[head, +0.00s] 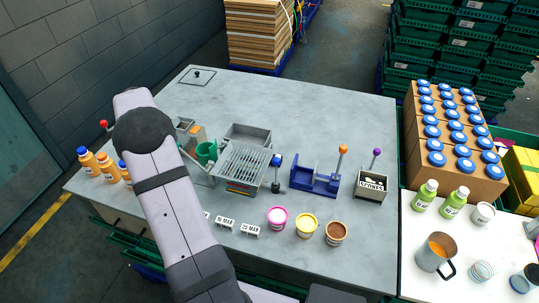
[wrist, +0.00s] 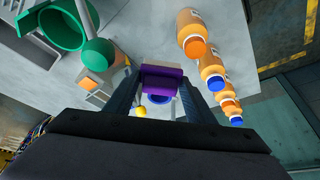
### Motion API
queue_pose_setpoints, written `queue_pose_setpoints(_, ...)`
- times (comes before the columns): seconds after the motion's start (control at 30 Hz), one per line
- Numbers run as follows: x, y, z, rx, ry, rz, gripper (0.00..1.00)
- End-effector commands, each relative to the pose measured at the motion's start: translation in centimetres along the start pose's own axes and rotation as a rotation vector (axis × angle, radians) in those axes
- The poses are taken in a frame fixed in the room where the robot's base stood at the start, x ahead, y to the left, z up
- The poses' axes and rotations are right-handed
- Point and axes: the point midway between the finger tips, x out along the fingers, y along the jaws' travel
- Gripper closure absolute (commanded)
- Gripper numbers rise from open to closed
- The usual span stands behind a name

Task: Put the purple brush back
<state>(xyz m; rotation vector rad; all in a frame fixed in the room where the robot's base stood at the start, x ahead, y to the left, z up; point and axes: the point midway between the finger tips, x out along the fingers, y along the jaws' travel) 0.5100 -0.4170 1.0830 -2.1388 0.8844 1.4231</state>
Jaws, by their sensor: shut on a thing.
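My gripper (wrist: 163,92) is shut on a purple block-like piece with a paler mauve face, which I take to be the purple brush (wrist: 162,78). The piece sits between the two dark fingers in the wrist view; its bristles cannot be made out. In the head view my arm hides the gripper and the held piece, near the table's left side. A grey box (head: 371,187) with a printed label stands at the table's right. A purple-topped stick (head: 377,153) rises from this box.
Orange bottles (head: 106,167) stand close to my gripper at the left; they also show in the wrist view (wrist: 192,30). A green funnel-like cup (wrist: 62,28) is near. A grey grated tray (head: 240,166), a blue holder (head: 315,181) and open jars (head: 306,225) fill the middle.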

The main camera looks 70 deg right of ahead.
Motion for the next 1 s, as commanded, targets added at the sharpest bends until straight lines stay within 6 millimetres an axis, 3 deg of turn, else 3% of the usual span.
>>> queue_pose_setpoints(0.03, 0.5, 2.2, -0.7, 0.036, 0.002, 0.015, 0.75)
queue_pose_setpoints(0.2, 1.1, 9.5, -2.3, 0.148, 0.002, 0.062, 0.75)
queue_pose_setpoints(0.47, 1.6, 19.1, -2.5, 0.293, 0.0, 0.123, 0.75)
queue_pose_setpoints(0.67, 2.0, 27.1, -1.0, 0.417, 0.0, 0.174, 0.75)
queue_pose_setpoints(0.8, 1.9, 33.3, 1.1, 0.515, 0.0, 0.216, 0.75)
queue_pose_setpoints(1.0, 1.4, 40.3, 4.5, 0.634, 0.001, 0.265, 0.75)
